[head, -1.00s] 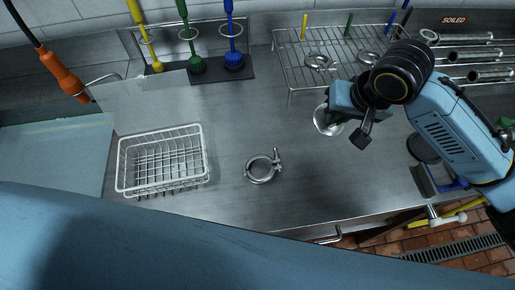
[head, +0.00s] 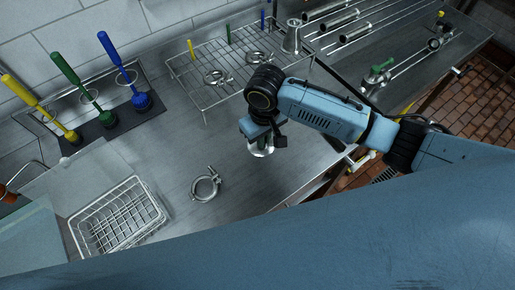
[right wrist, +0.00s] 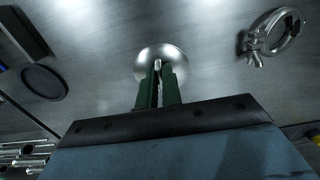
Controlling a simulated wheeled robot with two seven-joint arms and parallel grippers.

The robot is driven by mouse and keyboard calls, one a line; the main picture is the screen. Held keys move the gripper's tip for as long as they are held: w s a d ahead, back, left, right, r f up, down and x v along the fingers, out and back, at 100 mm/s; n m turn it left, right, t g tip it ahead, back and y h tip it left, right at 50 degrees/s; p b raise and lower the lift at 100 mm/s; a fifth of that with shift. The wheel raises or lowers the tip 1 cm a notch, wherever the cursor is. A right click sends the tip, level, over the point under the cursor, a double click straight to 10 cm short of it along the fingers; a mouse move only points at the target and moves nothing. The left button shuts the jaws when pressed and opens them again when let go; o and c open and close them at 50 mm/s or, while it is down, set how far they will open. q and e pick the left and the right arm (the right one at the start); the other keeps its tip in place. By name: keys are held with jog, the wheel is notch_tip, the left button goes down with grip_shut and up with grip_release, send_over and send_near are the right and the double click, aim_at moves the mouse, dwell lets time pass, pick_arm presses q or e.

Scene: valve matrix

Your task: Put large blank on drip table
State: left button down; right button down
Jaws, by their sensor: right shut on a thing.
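A shiny round metal disc, which I take as the large blank (head: 262,150), is at my right gripper (head: 264,134) over the steel counter, in front of the wire rack. In the right wrist view the green fingers of the right gripper (right wrist: 159,80) are close together on the middle of the blank (right wrist: 148,60). Whether the blank touches the counter I cannot tell. The steel surface with long tubes (head: 398,70) at the upper right may be the drip table; no label shows. My left gripper is not in view.
A wire rack (head: 212,52) holds ring clamps. A loose ring clamp (head: 205,187) lies left of the blank, and it also shows in the right wrist view (right wrist: 271,36). A white wire basket (head: 117,218) and colored brushes (head: 75,82) stand further left. A dark disc (right wrist: 44,82) lies nearby.

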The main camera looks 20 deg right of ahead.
jog(key=shift+f, duration=2.75)
jog(key=shift+f, duration=0.15)
jog(key=c, duration=1.6)
grip_release()
jog(key=shift+o, duration=0.2)
notch_tip(320, 180, up, 12)
jog(key=shift+r, duration=0.2)
